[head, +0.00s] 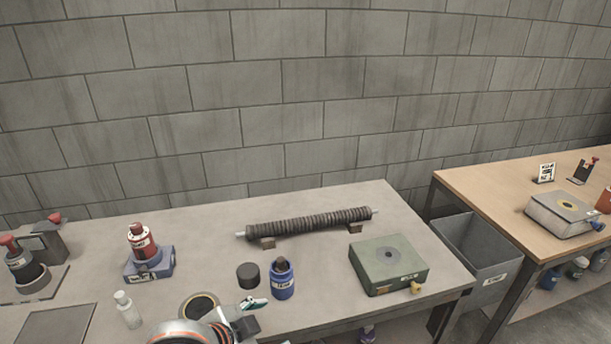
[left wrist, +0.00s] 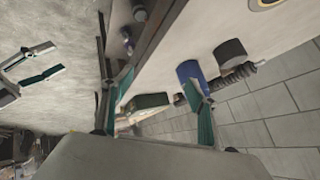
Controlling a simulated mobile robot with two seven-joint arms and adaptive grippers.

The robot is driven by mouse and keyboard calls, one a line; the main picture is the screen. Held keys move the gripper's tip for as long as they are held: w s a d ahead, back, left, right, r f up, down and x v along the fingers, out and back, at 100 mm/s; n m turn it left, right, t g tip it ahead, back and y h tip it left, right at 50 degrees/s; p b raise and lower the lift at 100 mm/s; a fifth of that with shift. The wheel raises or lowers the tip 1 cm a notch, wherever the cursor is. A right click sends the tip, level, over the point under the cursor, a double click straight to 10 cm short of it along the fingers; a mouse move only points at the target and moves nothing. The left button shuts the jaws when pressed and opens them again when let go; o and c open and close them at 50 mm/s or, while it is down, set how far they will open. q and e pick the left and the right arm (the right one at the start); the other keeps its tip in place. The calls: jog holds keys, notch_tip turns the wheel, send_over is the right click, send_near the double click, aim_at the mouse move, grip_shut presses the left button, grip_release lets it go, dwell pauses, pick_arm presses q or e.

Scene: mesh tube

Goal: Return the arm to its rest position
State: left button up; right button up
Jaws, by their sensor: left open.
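My left gripper (head: 252,312) is at the front edge of the grey table, just in front of a blue bottle with a dark cap (head: 282,280). In the left wrist view its two teal fingers (left wrist: 160,100) stand wide apart, with nothing held between them. The blue bottle (left wrist: 188,75) shows behind the right-hand finger there. A second pair of pale and teal fingers, seemingly my right gripper (left wrist: 36,64), shows at the left of the wrist view over the floor. My right gripper is outside the head view.
A dark ribbed tube (head: 312,223) rests on two small blocks. A black cylinder (head: 248,276), a green box (head: 388,264), a red bottle on a blue stand (head: 143,243) and a clear bottle (head: 127,310) stand around. A grey bin (head: 480,250) sits between the tables.

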pick_arm(q)
jog(key=s+a+f+n+y, duration=0.2)
jog(key=s+a+y, duration=0.15)
jog(key=a, duration=0.55)
jog(key=s+a+f+n+y, duration=0.25)
jog(key=s+a, duration=0.25)
jog(key=a, duration=0.5)
jog(key=s+a+f+n+y, duration=0.1)
jog(key=s+a+f+y, duration=0.3)
jog(key=a, duration=0.5)
jog(key=w+d+f+n+t+h, duration=0.1)
jog(key=d+f+n+t+h, duration=0.2)
jog(key=d+f+h, duration=0.5)
jog(key=d+f, duration=0.3)
jog(key=d, duration=0.4)
jog(key=shift+d+f, duration=0.25)
